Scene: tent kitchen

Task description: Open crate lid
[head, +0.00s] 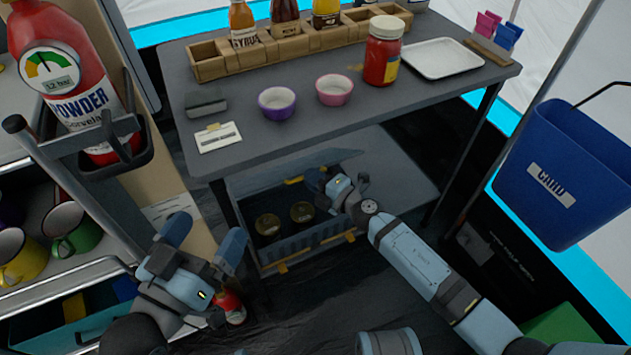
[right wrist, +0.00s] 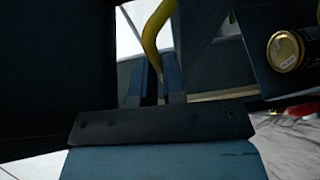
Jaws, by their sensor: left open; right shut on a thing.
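In the right wrist view a curved yellow handle (right wrist: 154,38) runs down between the fingers (right wrist: 160,82), and a gold-topped jar (right wrist: 286,50) shows at the right. My left gripper (head: 206,236) is open and empty, left of the crate. The lid's back edge is hidden.
The tabletop (head: 290,137) above the crate holds two bowls, a red jar, a white tray and a wooden bottle rack. A blue bin (head: 565,175) hangs at the right. A cart with mugs and a red extinguisher stand at the left.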

